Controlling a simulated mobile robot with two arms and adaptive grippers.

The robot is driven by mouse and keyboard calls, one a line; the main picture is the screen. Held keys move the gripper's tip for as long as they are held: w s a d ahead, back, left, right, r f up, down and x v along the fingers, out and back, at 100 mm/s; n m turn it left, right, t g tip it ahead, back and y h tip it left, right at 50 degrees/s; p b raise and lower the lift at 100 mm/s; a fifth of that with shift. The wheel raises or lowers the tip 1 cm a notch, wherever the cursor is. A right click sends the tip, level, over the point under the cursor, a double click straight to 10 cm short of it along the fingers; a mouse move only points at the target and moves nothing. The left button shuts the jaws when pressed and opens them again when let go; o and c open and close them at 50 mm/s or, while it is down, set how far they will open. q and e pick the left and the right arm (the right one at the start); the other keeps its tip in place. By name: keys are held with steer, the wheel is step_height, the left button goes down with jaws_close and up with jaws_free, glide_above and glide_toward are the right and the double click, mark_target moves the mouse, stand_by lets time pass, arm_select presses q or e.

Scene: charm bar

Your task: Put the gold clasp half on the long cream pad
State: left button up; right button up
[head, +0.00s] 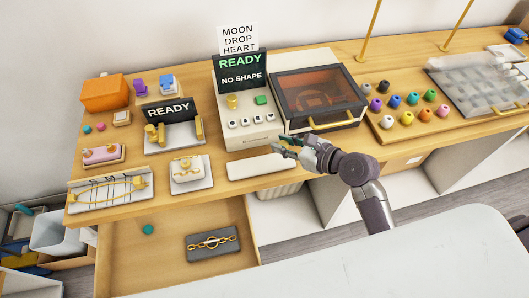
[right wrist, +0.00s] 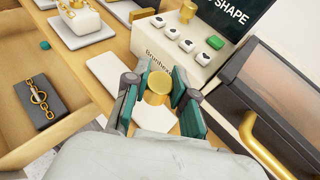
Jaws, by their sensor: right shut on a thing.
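My right gripper (head: 284,146) is over the front edge of the counter, just right of the long cream pad (head: 262,167). In the right wrist view its two teal-lined fingers (right wrist: 157,92) are shut on a gold cylindrical piece (right wrist: 154,86), which looks like the gold clasp half. In that view the long cream pad (right wrist: 106,74) lies to the left of the fingers, bare and apart from the held piece. The held piece is hard to make out in the head view. My left gripper is not in view.
A white machine (head: 248,118) with buttons stands behind the pad, beside a dark oven-like box (head: 315,97) with a gold handle. A square white stand (head: 191,173) is left of the pad. Below, an open drawer (head: 170,262) holds a dark pad with a gold chain (head: 213,243).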

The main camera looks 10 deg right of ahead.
glide_above(261, 163)
step_height(261, 163, down, 3)
steer(key=shift+s+f+p, duration=0.1)
steer(key=shift+f+p, duration=0.05)
steer(key=shift+p, duration=0.15)
step_height(261, 163, down, 4)
steer(key=shift+f, duration=0.15)
steer(key=shift+f, duration=0.15)
steer(key=o, duration=0.9)
steer(key=shift+o, duration=0.2)
steer(key=b+v, duration=0.1)
steer(key=v, duration=1.1)
steer(key=shift+r+b, duration=0.25)
steer(key=shift+b, duration=0.05)
